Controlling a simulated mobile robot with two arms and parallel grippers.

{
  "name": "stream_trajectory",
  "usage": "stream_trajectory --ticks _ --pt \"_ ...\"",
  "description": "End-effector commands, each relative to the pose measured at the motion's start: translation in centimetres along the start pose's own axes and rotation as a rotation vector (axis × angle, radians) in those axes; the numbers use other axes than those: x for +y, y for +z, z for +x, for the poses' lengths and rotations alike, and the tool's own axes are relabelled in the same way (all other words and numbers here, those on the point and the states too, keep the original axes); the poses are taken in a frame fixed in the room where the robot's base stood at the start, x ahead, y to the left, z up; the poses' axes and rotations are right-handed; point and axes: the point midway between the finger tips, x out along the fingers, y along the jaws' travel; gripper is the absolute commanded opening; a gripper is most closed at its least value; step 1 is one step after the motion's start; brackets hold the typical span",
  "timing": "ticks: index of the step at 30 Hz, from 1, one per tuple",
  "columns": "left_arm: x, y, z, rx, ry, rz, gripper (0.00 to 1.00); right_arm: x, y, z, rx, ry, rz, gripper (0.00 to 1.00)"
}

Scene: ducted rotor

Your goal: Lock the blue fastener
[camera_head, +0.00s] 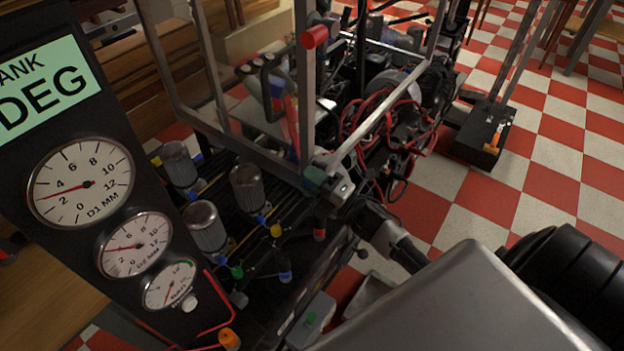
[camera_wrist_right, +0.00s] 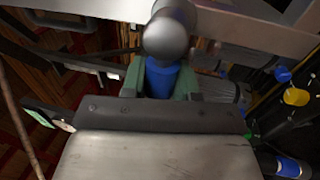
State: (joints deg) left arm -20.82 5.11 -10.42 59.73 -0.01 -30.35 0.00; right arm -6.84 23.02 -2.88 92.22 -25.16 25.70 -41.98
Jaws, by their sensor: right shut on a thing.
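The blue fastener (camera_wrist_right: 162,78) shows in the right wrist view as a short blue body under a rounded grey metal knob (camera_wrist_right: 167,38). My right gripper (camera_wrist_right: 160,88) is shut on it, with a greenish jaw pad on each side. The fastener is beside a pale metal bar that crosses the top of that view. In the head view my right gripper (camera_head: 325,182) reaches the lower corner of a metal frame (camera_head: 307,90). The fastener itself is hidden or too small to tell there. My left gripper is not in view.
A black panel with several dials (camera_head: 87,184) stands at the left. Grey metal cylinders (camera_head: 248,188) and small coloured fittings (camera_head: 285,270) sit beside the frame. Red cables (camera_head: 370,118) and machinery lie behind. Checkered floor (camera_head: 550,190) is open at the right.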

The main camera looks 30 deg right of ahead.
Motion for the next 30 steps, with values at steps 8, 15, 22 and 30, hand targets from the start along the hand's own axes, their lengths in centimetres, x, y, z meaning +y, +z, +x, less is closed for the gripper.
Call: stream_trajectory --ticks 8,15,22,30 --pt "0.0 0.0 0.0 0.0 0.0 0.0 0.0 -0.3 -0.1 -0.1 0.002 -0.007 -0.011 0.39" --pt "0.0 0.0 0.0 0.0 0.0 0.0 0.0 -0.2 0.0 -0.1 0.001 -0.004 -0.007 0.55" --pt "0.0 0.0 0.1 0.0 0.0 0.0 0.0 -0.2 0.0 -0.7 0.0 -0.005 -0.005 0.55" --pt "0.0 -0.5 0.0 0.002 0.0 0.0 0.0 -0.3 0.0 -5.7 0.0 -0.008 -0.004 0.55"
